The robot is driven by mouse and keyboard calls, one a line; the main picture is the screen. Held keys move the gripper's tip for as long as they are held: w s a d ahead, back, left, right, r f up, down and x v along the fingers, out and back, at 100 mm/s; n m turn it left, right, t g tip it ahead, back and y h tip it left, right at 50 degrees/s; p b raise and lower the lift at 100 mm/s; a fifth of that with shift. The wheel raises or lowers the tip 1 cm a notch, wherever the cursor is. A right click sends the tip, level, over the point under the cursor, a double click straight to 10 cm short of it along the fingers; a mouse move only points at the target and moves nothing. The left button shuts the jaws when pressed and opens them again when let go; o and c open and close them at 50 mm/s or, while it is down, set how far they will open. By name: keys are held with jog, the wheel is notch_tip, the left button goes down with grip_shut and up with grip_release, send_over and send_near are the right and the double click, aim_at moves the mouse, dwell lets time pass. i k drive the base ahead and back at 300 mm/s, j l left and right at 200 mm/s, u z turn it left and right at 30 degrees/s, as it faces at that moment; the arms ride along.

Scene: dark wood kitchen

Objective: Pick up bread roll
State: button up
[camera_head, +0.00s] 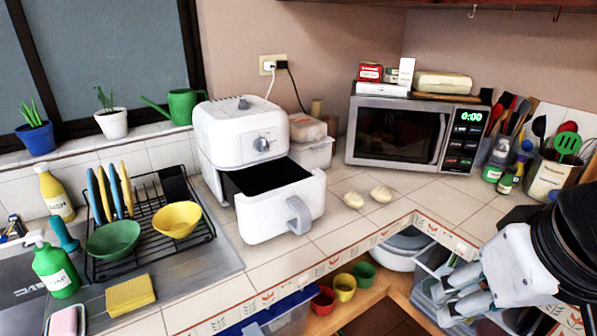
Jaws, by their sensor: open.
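My gripper (453,298) is at the lower right, in front of the counter edge. It is open, with its fingers pointing left, and it is well apart from both rolls. No object shows between its fingers.
The air fryer (240,140) has its drawer (275,208) pulled out left of the rolls. The microwave (408,133) stands behind them. A utensil holder (549,176) is at the right. Cups (345,287) and bowls sit below the counter edge. A dish rack (150,240) is at the left.

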aim_at(353, 200)
jog(key=i+j, duration=0.15)
jog(key=i, duration=0.35)
jog(key=i+j, duration=0.1)
jog(key=i, duration=0.4)
jog(key=z, duration=0.05)
